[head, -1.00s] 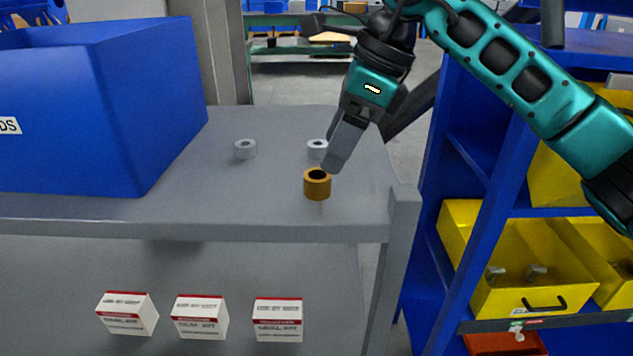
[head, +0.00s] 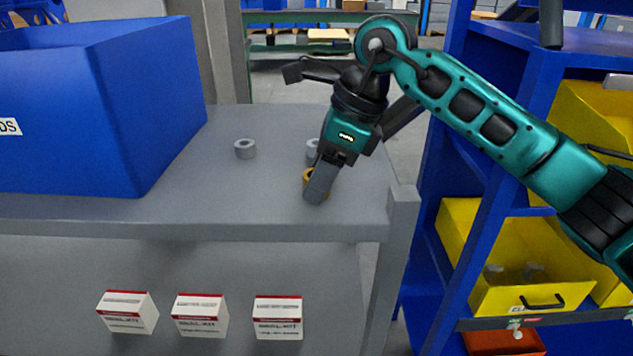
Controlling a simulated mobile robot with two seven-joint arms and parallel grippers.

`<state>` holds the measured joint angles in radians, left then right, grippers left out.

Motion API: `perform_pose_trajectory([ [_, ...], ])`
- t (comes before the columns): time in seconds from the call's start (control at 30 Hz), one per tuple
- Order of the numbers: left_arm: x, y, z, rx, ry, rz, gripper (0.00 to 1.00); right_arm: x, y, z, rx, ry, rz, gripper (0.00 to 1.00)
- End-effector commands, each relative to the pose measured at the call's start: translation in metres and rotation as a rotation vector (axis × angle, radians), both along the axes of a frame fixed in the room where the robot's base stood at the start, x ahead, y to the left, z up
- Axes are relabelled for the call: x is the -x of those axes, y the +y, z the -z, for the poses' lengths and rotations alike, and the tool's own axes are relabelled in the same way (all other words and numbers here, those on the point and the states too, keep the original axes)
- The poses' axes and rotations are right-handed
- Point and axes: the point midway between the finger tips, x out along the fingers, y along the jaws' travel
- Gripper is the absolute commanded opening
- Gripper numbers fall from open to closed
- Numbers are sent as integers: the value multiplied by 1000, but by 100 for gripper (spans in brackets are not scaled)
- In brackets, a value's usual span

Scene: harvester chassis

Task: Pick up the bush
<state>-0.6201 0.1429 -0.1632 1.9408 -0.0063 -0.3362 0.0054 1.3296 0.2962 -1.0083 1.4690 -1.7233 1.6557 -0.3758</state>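The bush, a short brass-coloured ring (head: 307,180), stands on the grey shelf top (head: 230,205) near its right end. My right gripper (head: 318,188) points down at it, and its near finger covers most of the bush. I see the fingers nearly edge-on, so the gap between them and any contact with the bush are hidden. Two grey rings stand farther back: one (head: 245,149) in the open to the left, one (head: 312,150) partly behind the gripper. My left gripper is not in view.
A large blue bin (head: 75,120) fills the left of the shelf top. A grey corner post (head: 403,210) rises at its right front. White seal-kit boxes (head: 200,318) sit on the lower level. A blue rack (head: 455,200) with yellow bins (head: 530,295) stands right.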

Motion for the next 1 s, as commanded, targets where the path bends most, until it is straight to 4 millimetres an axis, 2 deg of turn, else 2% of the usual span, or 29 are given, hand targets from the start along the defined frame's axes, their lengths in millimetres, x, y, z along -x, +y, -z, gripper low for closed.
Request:
perform_pose_trajectory([
  [0.03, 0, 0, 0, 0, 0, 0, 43, 0, 0, 0, 0, 0, 0, 47],
  [0.43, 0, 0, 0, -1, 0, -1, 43, 0, 0, -1, 0, -1, 0, 10],
  [0.77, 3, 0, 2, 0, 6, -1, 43, 0, 0, -5, -1, -1, 0, 9],
  [0.87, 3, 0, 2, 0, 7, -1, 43, -1, 0, -14, -1, -2, 1, 9],
  [1.0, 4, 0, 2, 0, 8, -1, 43, -1, 0, -37, -2, -4, 1, 9],
])
